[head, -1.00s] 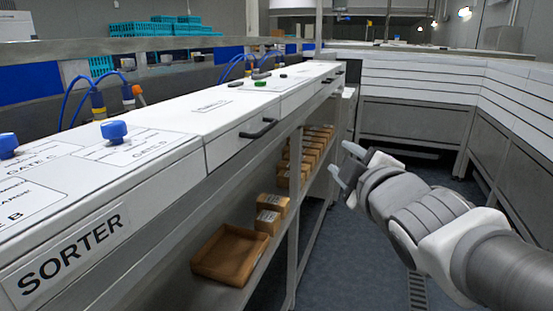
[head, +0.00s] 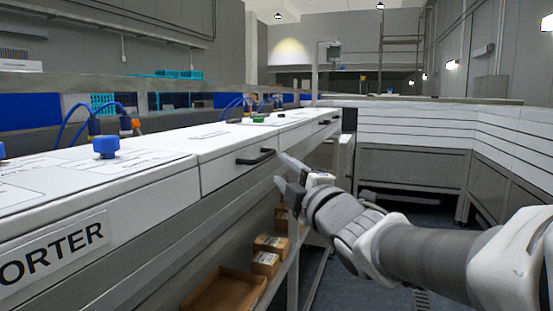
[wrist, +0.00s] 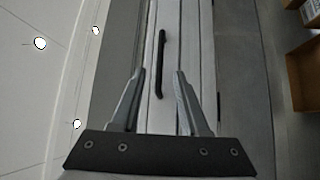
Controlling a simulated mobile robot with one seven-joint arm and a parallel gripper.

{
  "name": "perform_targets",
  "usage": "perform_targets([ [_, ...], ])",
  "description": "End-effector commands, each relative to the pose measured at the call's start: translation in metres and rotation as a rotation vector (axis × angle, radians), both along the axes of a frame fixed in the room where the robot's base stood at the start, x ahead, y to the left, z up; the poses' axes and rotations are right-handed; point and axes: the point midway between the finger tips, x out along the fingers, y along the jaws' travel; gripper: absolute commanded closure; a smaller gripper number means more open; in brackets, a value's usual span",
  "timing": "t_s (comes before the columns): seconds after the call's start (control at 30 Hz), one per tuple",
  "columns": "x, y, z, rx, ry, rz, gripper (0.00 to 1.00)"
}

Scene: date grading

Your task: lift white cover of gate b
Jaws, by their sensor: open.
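The sorter's white top (head: 120,178) runs along the left of the head view, with a blue knob (head: 106,147) on it. The gate lettering is too small to read, so I cannot tell which cover is gate B's. A white section beyond the knob has a black bar handle (head: 255,157) on its front face; the wrist view shows a black handle (wrist: 161,63) ahead, between the finger lines. My gripper (head: 279,168) is open and empty, apart from the sorter front, just right of the handle in the picture. Its fingers also show in the wrist view (wrist: 160,74).
Below the sorter, a shelf holds small cardboard boxes (head: 266,258) and an open brown tray (head: 225,292). Blue hoses (head: 75,118) rise behind the top. White slatted panels (head: 415,125) over grey cabinets close off the back and right. Floor between is clear.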

Motion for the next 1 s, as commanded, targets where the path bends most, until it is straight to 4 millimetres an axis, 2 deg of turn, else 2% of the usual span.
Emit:
perform_targets([
  [0.3,0.052,0.024,0.006,0.001,0.002,0.001,0.55],
  [0.5,0.075,0.035,0.010,0.002,0.001,0.001,0.55],
  [0.7,0.085,0.039,0.012,0.002,0.001,0.000,0.55],
  [1.0,0.086,0.040,0.012,0.001,0.000,0.000,0.57],
])
